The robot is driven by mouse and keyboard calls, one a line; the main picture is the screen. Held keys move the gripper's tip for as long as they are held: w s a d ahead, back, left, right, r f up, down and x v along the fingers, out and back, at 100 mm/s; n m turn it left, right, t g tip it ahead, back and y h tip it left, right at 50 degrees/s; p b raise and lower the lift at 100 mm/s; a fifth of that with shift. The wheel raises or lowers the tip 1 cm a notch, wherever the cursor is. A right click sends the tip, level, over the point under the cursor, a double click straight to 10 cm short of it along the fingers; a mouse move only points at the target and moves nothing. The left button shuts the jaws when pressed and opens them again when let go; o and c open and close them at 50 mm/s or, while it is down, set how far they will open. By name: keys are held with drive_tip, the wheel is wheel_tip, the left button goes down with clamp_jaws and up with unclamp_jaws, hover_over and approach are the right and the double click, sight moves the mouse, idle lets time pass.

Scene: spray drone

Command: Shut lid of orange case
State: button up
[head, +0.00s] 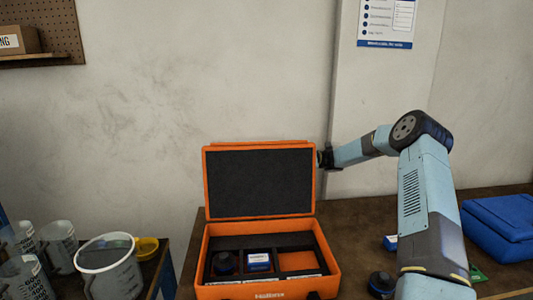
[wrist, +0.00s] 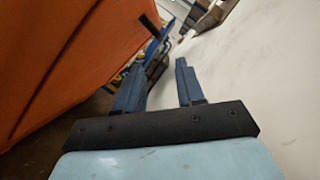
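The orange case (head: 207,262) sits on the brown table with its lid (head: 259,182) standing up, open. The lid's inside is dark foam with an orange rim. Inside the case, a dark round item (head: 224,263) is in the left compartment and a blue-and-white box (head: 258,261) in the middle one; the right one looks empty. My gripper (head: 325,158) is at the lid's upper right edge; contact cannot be told. In the wrist view, my gripper (wrist: 160,82) has its fingers apart with nothing between them, and the lid's orange surface (wrist: 65,55) fills the upper left.
A pale wall stands behind the case. To the right are a blue case (head: 500,228), a dark round item (head: 381,284) and a small blue box (head: 391,242). At left, a bucket (head: 108,270) and several clear measuring jugs (head: 60,243) stand on another surface.

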sight(265, 152)
drive_tip(key=x, duration=1.1)
drive_tip(key=shift+a, duration=0.1)
clamp_jaws()
